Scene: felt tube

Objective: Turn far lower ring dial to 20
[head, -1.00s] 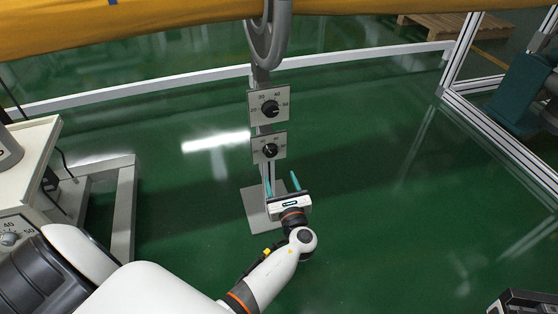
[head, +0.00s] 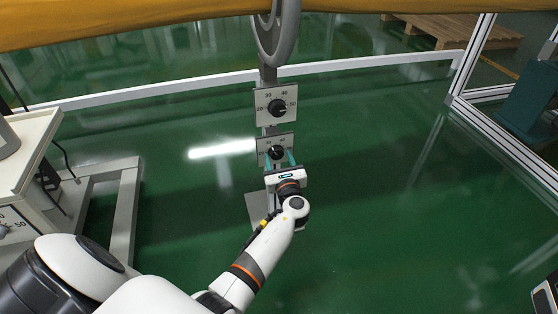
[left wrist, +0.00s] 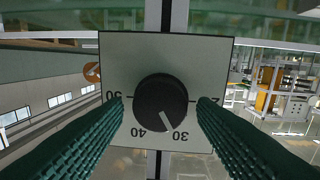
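The lower dial is a black round knob (head: 276,153) on a pale square plate (head: 262,143), low on the grey post. In the left wrist view the knob (left wrist: 160,97) fills the middle, and its plate (left wrist: 205,55) appears upside down. The knob's white pointer line lies between 30 and 40. My left gripper (head: 279,163) is open in front of the lower plate. In the left wrist view its green ribbed fingers stand on either side of the knob, apart from it. My right gripper is not recognisable in view.
An upper dial (head: 277,107) with a similar plate sits above, beneath a grey wheel (head: 277,35). The post stands on a flat base plate (head: 255,207). A pale cabinet (head: 35,135) with a dial is at left. Aluminium framing (head: 505,145) is at right. The green floor between is clear.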

